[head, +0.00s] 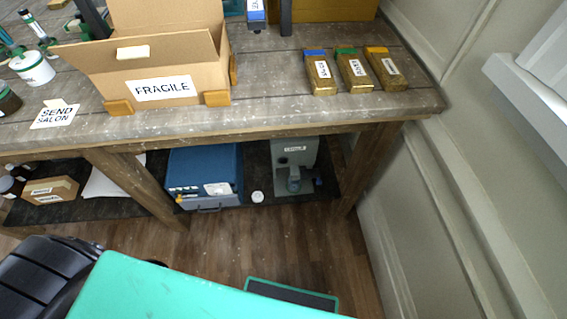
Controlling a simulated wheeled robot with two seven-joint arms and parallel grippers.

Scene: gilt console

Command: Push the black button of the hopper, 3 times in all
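A grey-green machine (309,153) stands on the low shelf under the table, near the right table leg. It has a white label on its upper front and a rounded grey-green part low at its front. It may be the hopper, but its label is too small to read. A small dark oval (283,160) shows on its front; I cannot tell whether this is the black button. The table top hides the top of the machine. Neither of my grippers is in view.
The wooden table (270,110) overhangs the shelf. A blue case (205,165) and a small white round item (258,196) are left of the machine. An open FRAGILE carton (110,85) and three labelled gold blocks (355,75) lie on top. A panelled wall (440,190) is at right.

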